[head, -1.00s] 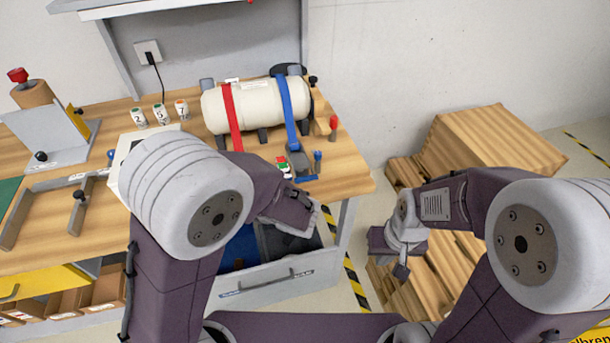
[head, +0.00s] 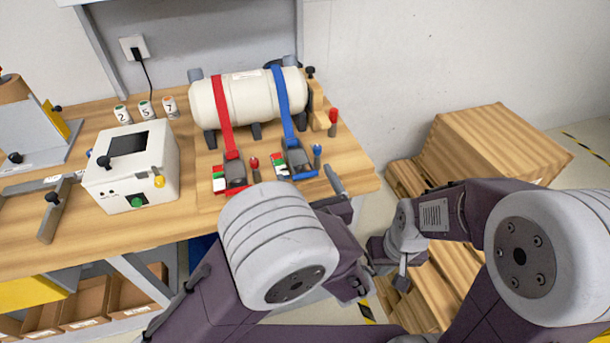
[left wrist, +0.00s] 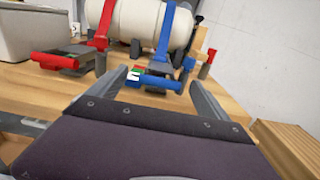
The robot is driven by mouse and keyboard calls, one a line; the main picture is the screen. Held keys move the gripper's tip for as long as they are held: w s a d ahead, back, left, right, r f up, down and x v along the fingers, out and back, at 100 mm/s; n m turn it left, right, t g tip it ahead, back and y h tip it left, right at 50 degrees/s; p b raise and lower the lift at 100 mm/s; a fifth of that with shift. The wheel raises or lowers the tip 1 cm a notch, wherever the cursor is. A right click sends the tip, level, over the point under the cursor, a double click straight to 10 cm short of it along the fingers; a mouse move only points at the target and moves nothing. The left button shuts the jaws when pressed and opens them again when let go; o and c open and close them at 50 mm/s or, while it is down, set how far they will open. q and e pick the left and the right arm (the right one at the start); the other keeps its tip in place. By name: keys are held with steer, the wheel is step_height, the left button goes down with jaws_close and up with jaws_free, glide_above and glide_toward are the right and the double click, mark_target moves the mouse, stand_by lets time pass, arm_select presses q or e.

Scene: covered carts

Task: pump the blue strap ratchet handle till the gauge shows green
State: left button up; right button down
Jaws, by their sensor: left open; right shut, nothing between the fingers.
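The blue strap (head: 284,105) runs over a cream tank (head: 250,104) down to its ratchet (head: 297,160) at the bench's front right. A blue-tipped lever (head: 317,151) stands upright at the ratchet's right. A small red, white and green gauge (head: 280,166) sits at its left; its reading is too small to tell. My left gripper (head: 335,180) is in front of the blue ratchet, partly hidden by my arm. In the left wrist view its open fingers (left wrist: 160,88) frame the blue ratchet (left wrist: 157,80), apart from it. My right gripper (head: 401,278) is shut and empty, low beside the bench.
A red strap (head: 224,115) with a similar ratchet (head: 234,172) and red-tipped lever stands just left. A white box (head: 130,170) with knobs is further left. A red-topped post (head: 333,120) stands behind right. Wooden crates (head: 490,145) lie right of the bench.

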arm_select(q)
steer(key=shift+x, duration=0.8)
jaws_close()
step_height(320, 180, up, 8)
steer(key=w+g+h+p, duration=0.15)
steer(key=g+p, duration=0.35)
steer(key=p, duration=1.2)
step_height(320, 180, up, 2)
steer(key=g+h+p, duration=0.2)
steer(key=g+p, duration=0.4)
steer(key=p, duration=1.1)
glide_above(297, 156)
steer(key=shift+s+r, duration=0.1)
steer(key=shift+r, duration=0.15)
steer(key=shift+w+r, duration=0.15)
steer(key=shift+w, duration=0.25)
steer(key=shift+a, duration=0.1)
